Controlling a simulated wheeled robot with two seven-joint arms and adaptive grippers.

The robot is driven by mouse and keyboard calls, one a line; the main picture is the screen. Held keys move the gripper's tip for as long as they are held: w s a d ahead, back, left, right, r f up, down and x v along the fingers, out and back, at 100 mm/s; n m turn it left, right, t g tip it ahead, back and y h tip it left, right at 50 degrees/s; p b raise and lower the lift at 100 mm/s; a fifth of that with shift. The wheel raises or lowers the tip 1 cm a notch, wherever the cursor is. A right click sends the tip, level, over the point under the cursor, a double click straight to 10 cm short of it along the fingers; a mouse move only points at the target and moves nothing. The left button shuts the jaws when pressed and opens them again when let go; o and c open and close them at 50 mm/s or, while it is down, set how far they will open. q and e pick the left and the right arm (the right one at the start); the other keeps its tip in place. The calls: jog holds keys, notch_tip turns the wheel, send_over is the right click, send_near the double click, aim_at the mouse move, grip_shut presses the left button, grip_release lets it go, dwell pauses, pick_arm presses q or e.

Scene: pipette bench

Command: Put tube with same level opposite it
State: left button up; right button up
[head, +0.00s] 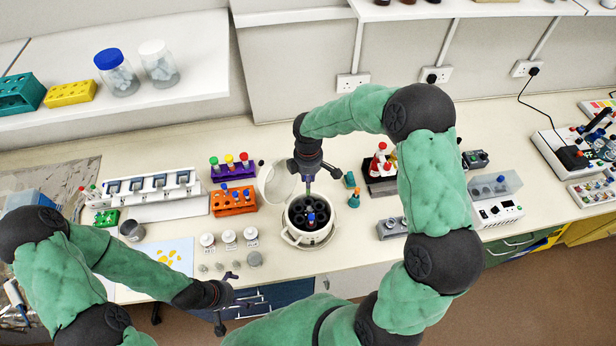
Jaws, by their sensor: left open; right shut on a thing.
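A white round centrifuge (294,237) stands at the front of the bench, its pale lid (272,186) tipped open at the left. Its dark rotor (298,214) has several round holes. A tube (311,217) with a blue and reddish top sits in the rotor's near right part. My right gripper (311,176) is above the rotor's far side, shut on a small greenish tube (308,187) that points down; its liquid level is too small to read. My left gripper (230,303) is open and empty at the bench's front edge, left of the centrifuge.
A purple rack (236,172) with capped tubes and an orange rack (222,204) stand left of the centrifuge. Several white-lidded jars (229,237) stand in front of them. A dark rack with red-capped tubes (379,160) stands to the right, partly behind my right arm.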

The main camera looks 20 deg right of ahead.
aim_at(308, 195)
notch_tip(308, 195, down, 2)
jog(key=shift+w+f+b, duration=0.1)
jog(key=shift+w+b, duration=0.05)
jog(key=shift+b, duration=0.4)
jog(key=shift+f+b, duration=0.55)
jog(key=shift+f, duration=0.25)
jog(key=shift+f+b, duration=1.7)
jog(key=shift+f, duration=0.6)
jog(key=shift+f+b, duration=0.95)
jog(key=shift+f, duration=0.3)
jog(key=o, duration=0.9)
jog(key=shift+c, duration=0.2)
jog(key=shift+r, duration=0.1)
notch_tip(308, 195, up, 12)
jog(key=shift+f, duration=0.1)
